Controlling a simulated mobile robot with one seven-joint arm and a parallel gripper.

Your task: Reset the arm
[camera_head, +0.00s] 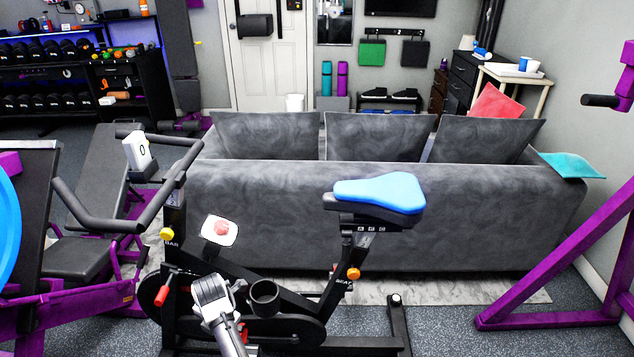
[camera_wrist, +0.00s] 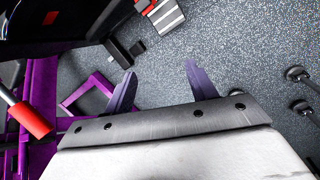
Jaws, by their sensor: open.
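My gripper (camera_wrist: 159,70) shows in the wrist view with its two purple-grey fingers spread apart. Nothing is between the fingers; beyond them is the speckled grey floor (camera_wrist: 225,40). In the head view a white and grey part of my arm shows low in the middle, in front of the exercise bike (camera_head: 285,305). The fingers cannot be made out there.
The bike has a blue seat (camera_head: 385,194) and black handlebars. A grey sofa (camera_head: 450,215) stands behind it. Purple frames stand at left and right (camera_head: 565,240). In the wrist view a red-ended lever (camera_wrist: 32,120) and purple bars (camera_wrist: 90,95) lie left of the fingers.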

